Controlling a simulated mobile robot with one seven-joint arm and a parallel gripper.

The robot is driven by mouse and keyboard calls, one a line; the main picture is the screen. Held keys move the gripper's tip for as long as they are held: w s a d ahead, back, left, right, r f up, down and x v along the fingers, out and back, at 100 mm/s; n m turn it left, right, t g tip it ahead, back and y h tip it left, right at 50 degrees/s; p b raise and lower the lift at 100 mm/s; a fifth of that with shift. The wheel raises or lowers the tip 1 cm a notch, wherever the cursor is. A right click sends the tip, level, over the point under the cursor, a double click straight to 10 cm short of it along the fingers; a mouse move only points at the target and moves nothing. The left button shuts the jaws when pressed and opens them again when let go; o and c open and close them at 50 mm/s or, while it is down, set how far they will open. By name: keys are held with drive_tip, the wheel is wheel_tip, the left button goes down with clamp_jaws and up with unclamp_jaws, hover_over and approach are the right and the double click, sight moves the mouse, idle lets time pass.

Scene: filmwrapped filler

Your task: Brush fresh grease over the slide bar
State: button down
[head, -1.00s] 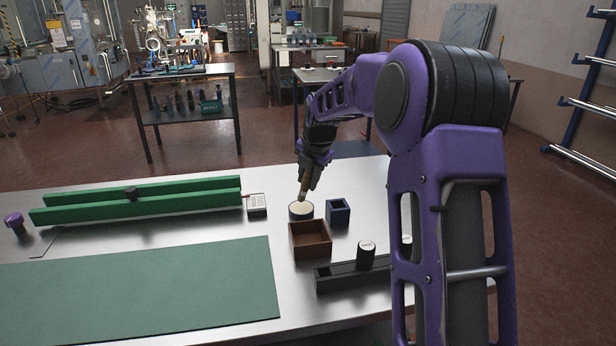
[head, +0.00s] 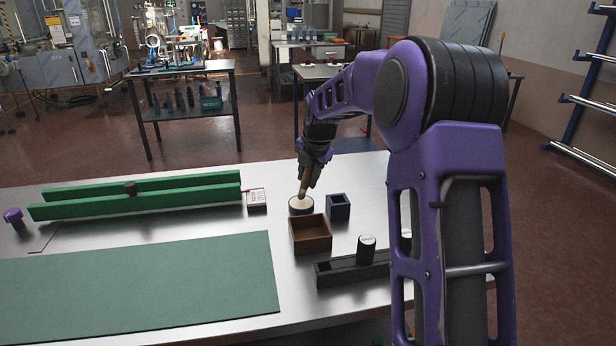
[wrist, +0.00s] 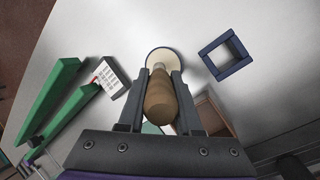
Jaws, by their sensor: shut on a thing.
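My gripper (head: 309,178) is shut on the wooden handle (wrist: 160,98) of a brush, pointing down. The brush's lower end meets the pale, cream-coloured contents of a round tin (head: 294,210); its bristles are hidden. In the wrist view the tin (wrist: 152,56) sits just beyond the handle. Two long parallel green bars (head: 90,207) lie at the back left, with a small dark block (head: 130,188) between them. A black slotted bar (head: 335,272) lies at the front right. I cannot tell for sure which is the slide bar.
A brown open box (head: 310,247) stands just in front of the tin, and a blue square holder (head: 339,207) to its right. A dark cylinder with a pale top (head: 366,250) stands at the black bar. A green mat (head: 140,290) covers the front left; a white-faced card (head: 257,199) lies near the bars.

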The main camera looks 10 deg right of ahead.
drive_tip(key=shift+f, duration=0.6)
idle(1.2)
drive_tip(key=shift+r+p, duration=2.7)
drive_tip(key=shift+r, duration=0.9)
drive_tip(key=shift+f, duration=0.1)
